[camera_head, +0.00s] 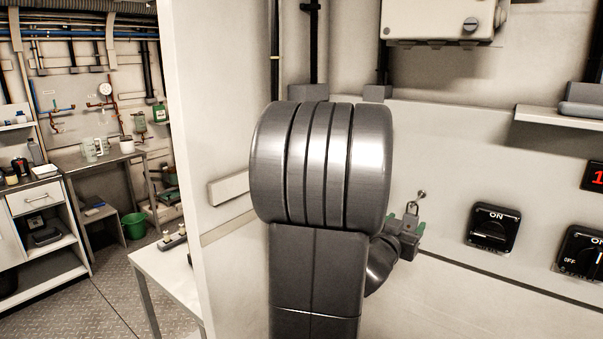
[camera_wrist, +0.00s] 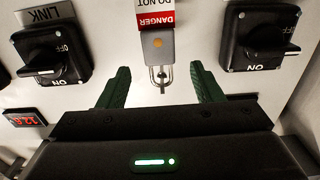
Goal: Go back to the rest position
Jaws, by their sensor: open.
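My gripper (camera_wrist: 160,84) has its two green fingers spread wide in the wrist view, with nothing between the pads that I can see held. A grey padlock (camera_wrist: 157,46) with a metal shackle lies just beyond the fingertips, in line with the gap, with clear space on both sides. A red and white DANGER tag (camera_wrist: 155,14) shows at the padlock, its text upside down. In the head view my gripper (camera_head: 405,226) is close to the panel, partly hidden behind my arm, and the padlock (camera_head: 411,207) shows just above the fingers.
Black rotary switches (camera_head: 493,228) and (camera_head: 582,250) sit on the panel to the right. A shelf (camera_head: 560,118) juts out at upper right, and a box (camera_head: 440,18) hangs above. A pale wall edge (camera_head: 195,130) stands left of my arm. A white table (camera_head: 165,275) is at lower left.

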